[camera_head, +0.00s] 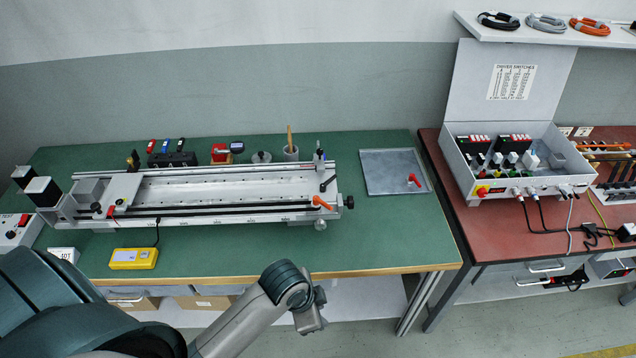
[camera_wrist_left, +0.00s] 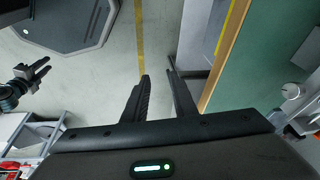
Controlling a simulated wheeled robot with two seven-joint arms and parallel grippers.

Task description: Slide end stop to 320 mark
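The gantry (camera_head: 230,187) is a long silver rail unit lying on the green bench. My left gripper (camera_head: 312,318) is in front of the bench's front edge, apart from the gantry. In the left wrist view its fingers (camera_wrist_left: 157,76) are apart and empty. My right gripper (camera_wrist_left: 47,66) shows there too, fingers apart and empty.
A yellow box (camera_head: 133,258) lies before the gantry, with a cable up to it. A grey plate (camera_head: 393,172) with a red lever lies to the right. A red bench (camera_head: 470,225) with an open switch box (camera_head: 515,158) adjoins. The green bench's front right is clear.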

